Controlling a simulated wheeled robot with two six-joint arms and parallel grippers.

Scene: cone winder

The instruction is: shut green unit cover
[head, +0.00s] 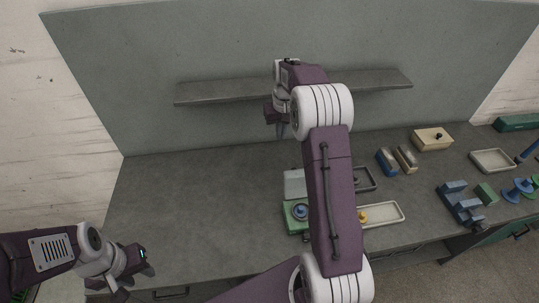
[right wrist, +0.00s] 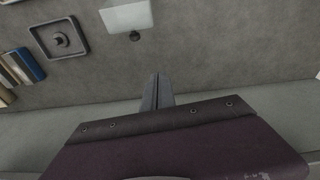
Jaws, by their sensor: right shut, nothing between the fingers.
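The green unit (head: 296,222) stands on the bench, with a round blue part (head: 300,211) showing in it, so it looks uncovered. A pale grey panel, apparently its cover (head: 294,181), is just behind it. The panel also shows at the top of the right wrist view (right wrist: 124,18), with a small dark knob (right wrist: 135,36) at its edge. My right gripper (head: 281,128) is above the back of the bench, behind the cover and apart from it. Its fingers (right wrist: 157,78) are shut and empty. My left gripper (head: 141,268) is at the lower left, far from the unit; its fingers are unclear.
My right arm hides part of the bench right of the unit. A dark tray (right wrist: 58,52) lies beside the cover. A cream tray (head: 385,222) and several blocks and boxes stand to the right. A shelf (head: 220,92) crosses the back panel. The bench's left half is clear.

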